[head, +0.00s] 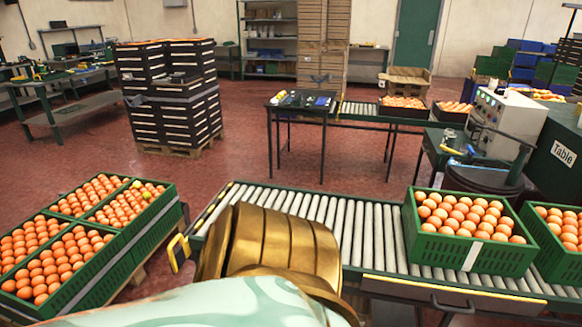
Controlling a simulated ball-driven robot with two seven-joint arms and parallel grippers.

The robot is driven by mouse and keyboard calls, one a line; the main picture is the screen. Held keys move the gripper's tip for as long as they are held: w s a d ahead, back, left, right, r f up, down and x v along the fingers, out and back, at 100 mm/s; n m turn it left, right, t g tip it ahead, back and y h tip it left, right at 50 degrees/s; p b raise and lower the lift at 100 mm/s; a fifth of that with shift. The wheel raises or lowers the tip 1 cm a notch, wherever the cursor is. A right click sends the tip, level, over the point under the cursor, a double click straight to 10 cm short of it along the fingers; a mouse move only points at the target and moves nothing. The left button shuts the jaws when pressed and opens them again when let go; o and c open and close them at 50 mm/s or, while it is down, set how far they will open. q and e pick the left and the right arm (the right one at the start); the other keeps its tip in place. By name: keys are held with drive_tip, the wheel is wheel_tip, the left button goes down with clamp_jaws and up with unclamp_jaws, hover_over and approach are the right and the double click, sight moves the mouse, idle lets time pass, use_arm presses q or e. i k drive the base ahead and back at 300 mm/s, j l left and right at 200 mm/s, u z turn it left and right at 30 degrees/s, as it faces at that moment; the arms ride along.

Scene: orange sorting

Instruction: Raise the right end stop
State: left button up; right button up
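The roller conveyor (350,225) runs across the middle to the right edge in the head view. A yellow handle-like loop (180,253) stands at its left end; I cannot tell whether it is an end stop. The conveyor's right end is outside the picture, and no right end stop can be made out. Neither of my grippers is in view. Large gold and pale green parts of my own body cover the lower middle and hide part of the conveyor's near side.
A green crate of oranges (469,258) sits on the right part of the rollers. Another green crate (556,263) stands right of it, cut off by the edge. Several filled crates (134,233) stand at lower left. The rollers left of the first crate are bare.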

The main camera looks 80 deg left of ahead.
sight(177, 259)
drive_tip(key=u, duration=3.45)
